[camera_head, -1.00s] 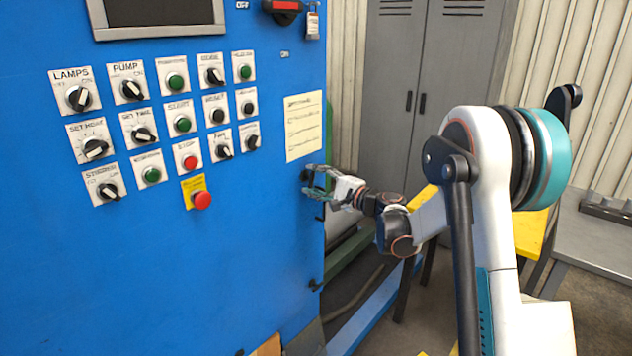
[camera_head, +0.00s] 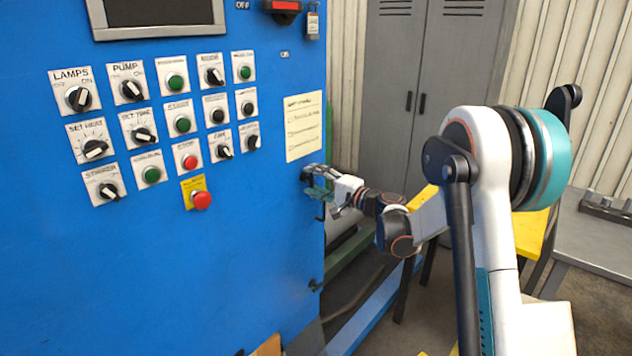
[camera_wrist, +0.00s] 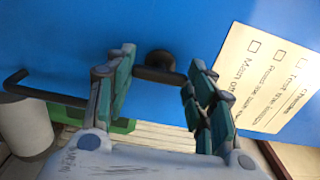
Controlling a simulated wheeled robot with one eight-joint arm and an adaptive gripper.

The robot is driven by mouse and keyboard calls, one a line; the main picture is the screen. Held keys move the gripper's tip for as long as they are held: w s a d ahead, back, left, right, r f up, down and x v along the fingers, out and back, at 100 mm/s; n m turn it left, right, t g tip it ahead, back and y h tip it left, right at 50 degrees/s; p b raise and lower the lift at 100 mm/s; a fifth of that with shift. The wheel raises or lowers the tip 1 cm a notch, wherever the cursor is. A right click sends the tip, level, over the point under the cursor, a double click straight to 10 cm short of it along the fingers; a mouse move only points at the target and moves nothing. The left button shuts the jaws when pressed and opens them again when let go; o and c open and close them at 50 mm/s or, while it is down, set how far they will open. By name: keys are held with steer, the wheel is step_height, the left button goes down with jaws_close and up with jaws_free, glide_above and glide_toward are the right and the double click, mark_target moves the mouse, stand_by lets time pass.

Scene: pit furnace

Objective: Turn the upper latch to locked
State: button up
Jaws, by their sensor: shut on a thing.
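The upper latch (camera_wrist: 157,72) is a dark round hub with a short bar on the blue cabinet face, seen in the wrist view between my fingers. In the head view the latch (camera_head: 305,176) is a small dark shape at the cabinet's right edge, mostly covered by my fingers. My gripper (camera_head: 316,178) reaches it from the right. In the wrist view my gripper (camera_wrist: 156,82) has its green-padded fingers on both sides of the bar, shut on it. The exact finger contact is partly hidden.
A bent dark rod (camera_wrist: 45,92) sticks out left of my fingers in the wrist view. A paper checklist (camera_head: 304,126) is above the latch. A lower latch (camera_head: 316,285) is further down the same edge. Knobs and buttons fill the panel at left.

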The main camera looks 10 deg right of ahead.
steer(key=o, duration=1.1)
steer(key=shift+c, duration=0.2)
steer(key=shift+s, duration=0.1)
steer(key=v, duration=1.1)
steer(key=shift+s+d, duration=0.25)
steer(key=shift+s, duration=0.05)
steer(key=shift+a, duration=0.1)
